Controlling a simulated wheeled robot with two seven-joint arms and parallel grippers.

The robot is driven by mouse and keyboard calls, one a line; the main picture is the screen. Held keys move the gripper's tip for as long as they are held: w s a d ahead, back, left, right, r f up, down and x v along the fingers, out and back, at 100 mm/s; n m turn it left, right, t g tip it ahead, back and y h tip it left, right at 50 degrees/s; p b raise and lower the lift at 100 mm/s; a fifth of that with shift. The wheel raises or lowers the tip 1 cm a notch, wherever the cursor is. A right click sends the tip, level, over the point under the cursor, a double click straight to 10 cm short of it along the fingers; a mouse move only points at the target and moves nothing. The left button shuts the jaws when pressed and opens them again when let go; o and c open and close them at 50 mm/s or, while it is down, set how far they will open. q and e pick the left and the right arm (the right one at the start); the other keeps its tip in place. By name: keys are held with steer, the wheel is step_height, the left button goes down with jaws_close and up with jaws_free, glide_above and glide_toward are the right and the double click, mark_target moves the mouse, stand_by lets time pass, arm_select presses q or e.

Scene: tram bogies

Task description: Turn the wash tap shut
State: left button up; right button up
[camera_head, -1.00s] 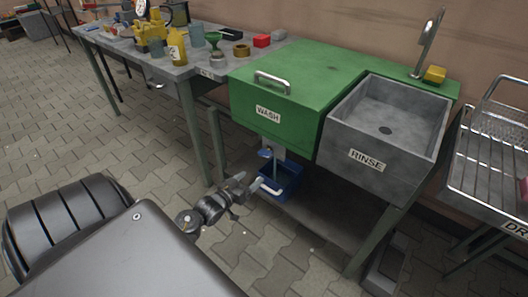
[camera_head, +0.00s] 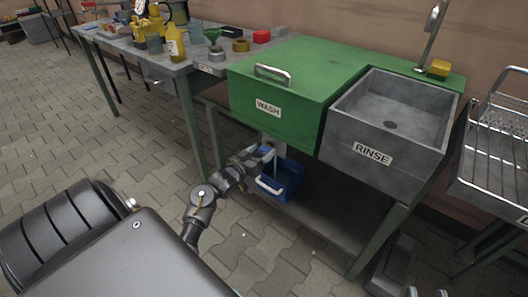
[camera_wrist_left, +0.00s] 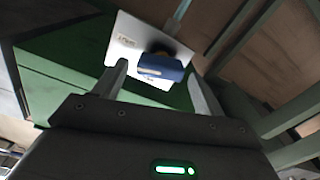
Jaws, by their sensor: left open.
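The wash tap's blue handle (camera_wrist_left: 162,67) shows in the left wrist view, in front of a white plate (camera_wrist_left: 128,42). In the head view the blue handle (camera_head: 265,149) is a small patch under the green wash basin (camera_head: 272,108), partly hidden by my gripper. My left gripper (camera_head: 260,158) is open under the basin's front edge. In the left wrist view its two fingers (camera_wrist_left: 156,76) stand on either side of the blue handle, with gaps visible. Whether they touch it I cannot tell. My right gripper is not in view.
A blue bucket (camera_head: 284,181) with a pale handle stands on the lower shelf (camera_head: 320,222), close to my left gripper. The grey rinse sink (camera_head: 390,115) adjoins the wash basin on the right. A cluttered table (camera_head: 203,69) stands left. The paved floor in front is open.

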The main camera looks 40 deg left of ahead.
arm_select(q)
steer(key=shift+w, duration=0.95)
arm_select(e)
steer(key=shift+s+a+r+t+y, duration=0.15)
steer(key=shift+s+r+t+y, duration=0.2)
steer(key=shift+r, duration=0.35)
arm_select(q)
steer(key=c, duration=1)
steer(key=shift+r+m, duration=0.1)
steer(key=shift+m, duration=0.2)
steer(key=m+p, duration=0.1)
steer(key=m, duration=0.1)
steer(key=shift+m, duration=0.3)
arm_select(e)
steer(key=f+h, duration=0.1)
steer(key=w+d+f+g, duration=0.1)
steer(key=f, duration=0.1)
steer(key=f+g+h, duration=0.1)
steer(key=shift+w+d+f+m+h, duration=0.15)
steer(key=shift+w+d+m+h, duration=0.1)
steer(key=shift+d+m+h, duration=0.1)
